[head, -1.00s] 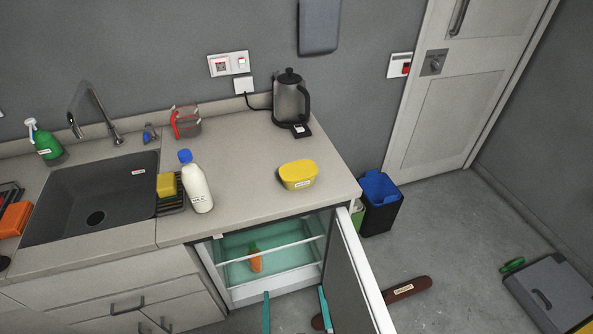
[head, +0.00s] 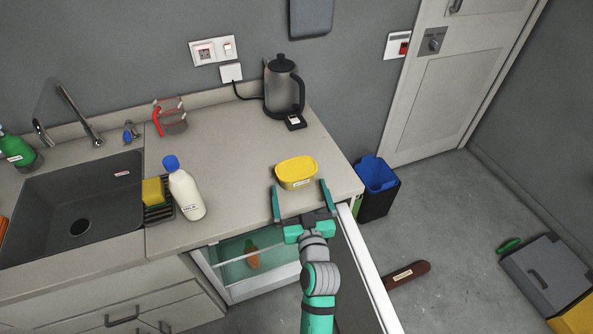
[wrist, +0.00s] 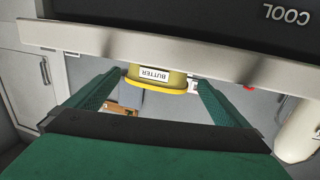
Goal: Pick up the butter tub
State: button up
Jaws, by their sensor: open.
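The yellow butter tub (head: 296,174) stands upright on the counter, right of the milk bottle and in front of the kettle. My gripper (head: 299,186) is open at the counter's front edge. Its two teal fingers point towards the tub, one to each side of its near face, with nothing held. In the wrist view, which is upside down, the tub (wrist: 160,79) shows its BUTTER label between the fingertips, partly hidden by the counter edge (wrist: 120,52). I cannot tell whether the fingers touch it.
The milk bottle (head: 186,190) stands left of the tub. The kettle (head: 284,85) is behind it. Below the counter, the fridge (head: 235,250) is open, its door (head: 365,265) swung out beside my arm. A bin (head: 377,190) stands right of the counter.

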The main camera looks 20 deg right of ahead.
aim_at(296, 172)
jog(key=shift+w+d, duration=0.25)
jog(key=shift+w, duration=0.95)
jog(key=shift+w+d, duration=0.2)
jog(key=shift+w, duration=1)
jog(key=shift+w+d, duration=0.25)
jog(key=shift+w, duration=0.95)
jog(key=shift+c, duration=0.3)
